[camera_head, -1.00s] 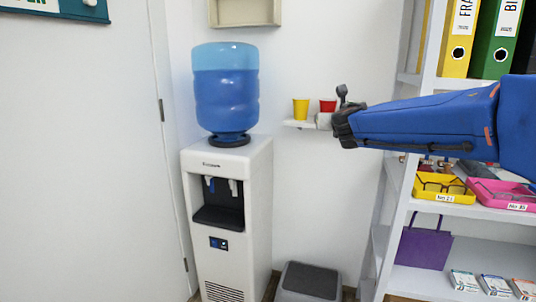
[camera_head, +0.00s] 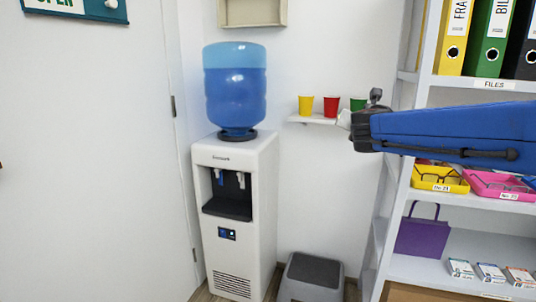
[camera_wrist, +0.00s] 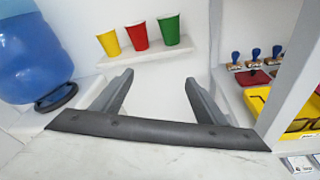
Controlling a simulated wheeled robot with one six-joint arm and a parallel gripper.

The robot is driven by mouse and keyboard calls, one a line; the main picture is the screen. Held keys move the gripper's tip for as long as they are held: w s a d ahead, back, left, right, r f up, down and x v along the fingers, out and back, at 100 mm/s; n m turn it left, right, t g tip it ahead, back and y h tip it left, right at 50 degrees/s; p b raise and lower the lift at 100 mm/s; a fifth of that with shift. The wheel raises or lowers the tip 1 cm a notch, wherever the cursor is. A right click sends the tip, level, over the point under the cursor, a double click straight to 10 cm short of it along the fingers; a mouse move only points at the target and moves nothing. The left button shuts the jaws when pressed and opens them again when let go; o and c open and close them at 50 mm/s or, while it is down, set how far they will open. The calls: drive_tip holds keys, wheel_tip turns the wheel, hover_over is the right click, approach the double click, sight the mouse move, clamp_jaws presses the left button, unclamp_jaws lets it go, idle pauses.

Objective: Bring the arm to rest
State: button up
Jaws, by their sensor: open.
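My arm reaches in from the right in the head view, with my gripper (camera_head: 347,120) pointing left, in front of the wall by the shelf unit. In the wrist view my gripper (camera_wrist: 158,80) has its two grey fingers spread apart, with nothing between them. A yellow cup (camera_wrist: 109,43), a red cup (camera_wrist: 138,36) and a green cup (camera_wrist: 169,31) stand upright on a small white wall shelf (camera_wrist: 150,54) beyond the fingertips. In the head view the green cup (camera_head: 357,103) is partly hidden by my gripper.
A water dispenser (camera_head: 235,190) with a blue bottle (camera_head: 235,95) stands left of my gripper. A grey bin (camera_head: 314,270) is below. A shelf unit (camera_head: 480,95) on the right holds binders, a yellow tray (camera_head: 438,180), a pink tray (camera_head: 500,187) and a purple bag (camera_head: 423,237).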

drive_tip(key=s+d+f+m+g+h, duration=0.1)
drive_tip(key=s+d+f+m+g, duration=0.15)
drive_tip(key=s+f+m, duration=0.35)
drive_tip(key=s+d+f+m+g+h, duration=0.1)
drive_tip(key=s+d+f+m, duration=0.1)
drive_tip(key=s+d+m, duration=0.45)
drive_tip(key=s+d+f+m+g, duration=0.15)
drive_tip(key=s+f+m, duration=0.25)
drive_tip(key=s, duration=0.4)
drive_tip(key=s+a+f+m+g+y, duration=0.2)
drive_tip(key=s+a+f+m+g, duration=0.1)
drive_tip(key=s+f+m, duration=0.3)
drive_tip(key=s+a+f+m+g+y, duration=0.2)
drive_tip(key=s+a+f+m, duration=0.3)
drive_tip(key=s+f, duration=0.5)
drive_tip(key=s+m+y, duration=0.1)
drive_tip(key=s+m, duration=0.1)
drive_tip(key=s, duration=0.3)
drive_tip(key=shift+a+g, duration=0.25)
drive_tip(key=shift+g, duration=0.15)
